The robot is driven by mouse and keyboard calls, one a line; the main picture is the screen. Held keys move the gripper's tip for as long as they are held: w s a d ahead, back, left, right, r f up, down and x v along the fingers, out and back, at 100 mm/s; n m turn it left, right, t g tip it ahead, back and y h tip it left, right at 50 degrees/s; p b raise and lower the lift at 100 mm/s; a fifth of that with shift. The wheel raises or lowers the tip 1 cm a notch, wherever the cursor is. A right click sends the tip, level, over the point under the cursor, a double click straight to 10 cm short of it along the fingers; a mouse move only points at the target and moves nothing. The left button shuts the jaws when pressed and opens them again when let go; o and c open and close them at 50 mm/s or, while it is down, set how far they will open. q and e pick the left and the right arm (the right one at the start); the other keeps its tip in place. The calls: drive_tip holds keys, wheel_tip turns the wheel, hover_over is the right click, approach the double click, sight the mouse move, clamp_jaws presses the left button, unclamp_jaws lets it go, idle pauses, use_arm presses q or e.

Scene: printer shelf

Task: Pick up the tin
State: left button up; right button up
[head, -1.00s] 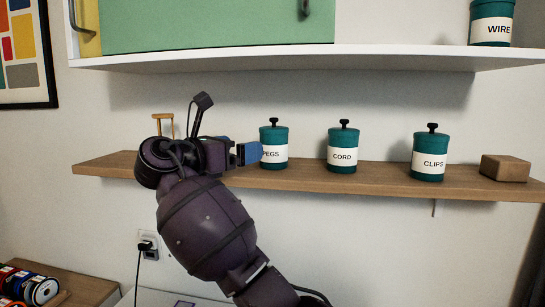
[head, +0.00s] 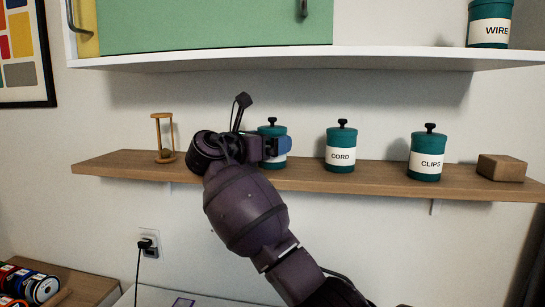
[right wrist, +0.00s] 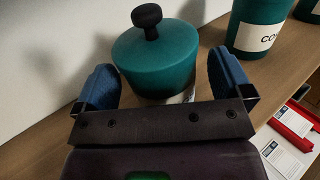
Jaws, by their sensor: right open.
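A teal tin (head: 272,132) with a black knob stands upright on the wooden shelf. In the earlier head view its label reads PEGS; now my arm hides most of it. In the right wrist view the tin (right wrist: 157,58) sits between the two blue fingers of my right gripper (right wrist: 166,86). The fingers are open, one on each side, and I see no clear contact. In the head view the gripper (head: 277,147) is at the tin's front. Teal tins marked CORD (head: 341,150) and CLIPS (head: 426,157) stand to the right. My left gripper is out of view.
The wooden shelf (head: 375,178) also holds an hourglass (head: 163,137) at left and a wooden block (head: 502,168) at right. Spools (head: 30,284) lie lower left.

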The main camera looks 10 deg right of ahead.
sight(271, 126)
drive_tip(key=c, duration=1)
drive_tip(key=shift+r, duration=0.5)
wheel_tip(271, 126, up, 2)
drive_tip(key=shift+r, duration=0.2)
drive_tip(key=shift+b+v, duration=0.7)
drive_tip(key=shift+v, duration=8.35)
